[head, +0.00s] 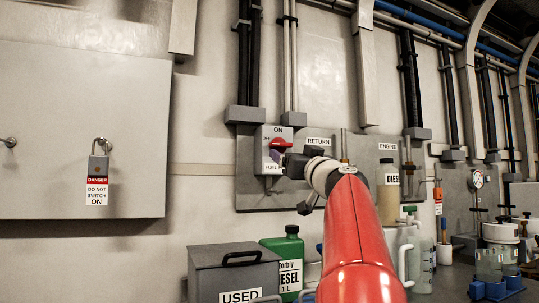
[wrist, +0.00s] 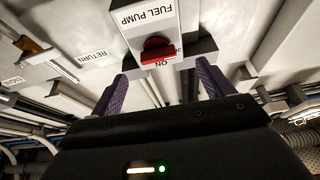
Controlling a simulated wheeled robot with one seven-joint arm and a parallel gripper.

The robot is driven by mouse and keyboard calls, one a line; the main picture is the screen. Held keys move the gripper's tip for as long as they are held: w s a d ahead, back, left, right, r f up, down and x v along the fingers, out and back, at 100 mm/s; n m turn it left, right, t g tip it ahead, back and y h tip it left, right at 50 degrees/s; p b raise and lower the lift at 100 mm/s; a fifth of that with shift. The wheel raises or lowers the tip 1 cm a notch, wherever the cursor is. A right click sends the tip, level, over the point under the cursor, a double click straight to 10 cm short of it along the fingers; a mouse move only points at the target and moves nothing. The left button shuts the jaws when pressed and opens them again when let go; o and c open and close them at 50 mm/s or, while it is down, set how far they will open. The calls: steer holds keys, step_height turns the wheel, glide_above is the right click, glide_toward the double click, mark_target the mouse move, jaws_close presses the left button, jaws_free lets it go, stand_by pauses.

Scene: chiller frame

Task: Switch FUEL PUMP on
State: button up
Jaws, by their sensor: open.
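The FUEL PUMP switch box (head: 267,160) is a pale box on the grey wall panel, marked ON at its top and OFF at the left. Its red handle (head: 281,142) lies roughly level in the head view. In the wrist view the box (wrist: 146,18) appears upside down, with the red handle (wrist: 157,49) beside the ON mark. My gripper (wrist: 163,78) is open, its two purple fingers apart on either side of the box's ON end. In the head view my gripper (head: 295,164) is just below and right of the handle, partly hidden by my wrist. I cannot see finger contact.
A padlock with a danger tag (head: 97,185) hangs on the cabinet at left. Below stand a grey USED box (head: 228,268), a green diesel can (head: 284,255) and several jugs. RETURN (head: 318,142) and ENGINE (head: 387,146) labels mark the panel, right of the switch.

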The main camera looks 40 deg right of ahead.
mark_target(283, 145)
steer(key=p+x, duration=0.1)
steer(key=x, duration=0.1)
steer(key=p+x, duration=0.2)
steer(key=r+p+x, duration=0.1)
steer(key=x, duration=0.2)
steer(key=shift+s+d+p, duration=0.2)
steer(key=shift+p, duration=0.15)
steer(key=shift+w+d, duration=0.1)
steer(key=shift+w, duration=0.35)
steer(key=c, duration=1)
